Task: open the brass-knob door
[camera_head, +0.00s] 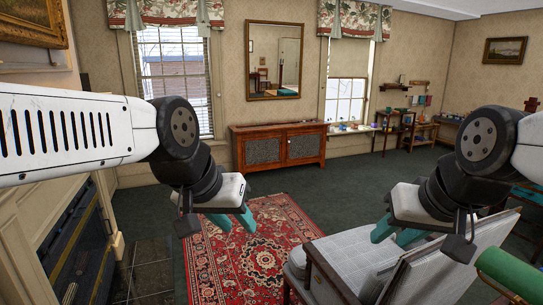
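No door with a brass knob can be made out directly. A pale upright panel, perhaps a door, shows as a reflection in the wall mirror (261,60); no knob is visible on it. My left gripper (234,222) hangs left of centre in front of the red rug, its teal fingers apart and nothing between them. My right gripper (396,236) is at the right in front of the grey armchair, its teal fingers also apart and empty. Neither gripper appears to touch anything.
A patterned red rug (245,262) lies on dark green carpet. A grey armchair (365,262) stands close in front at right. A fireplace (80,250) is at left. A low wooden cabinet (280,147) stands under the mirror. Open carpet (340,182) lies beyond the chair.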

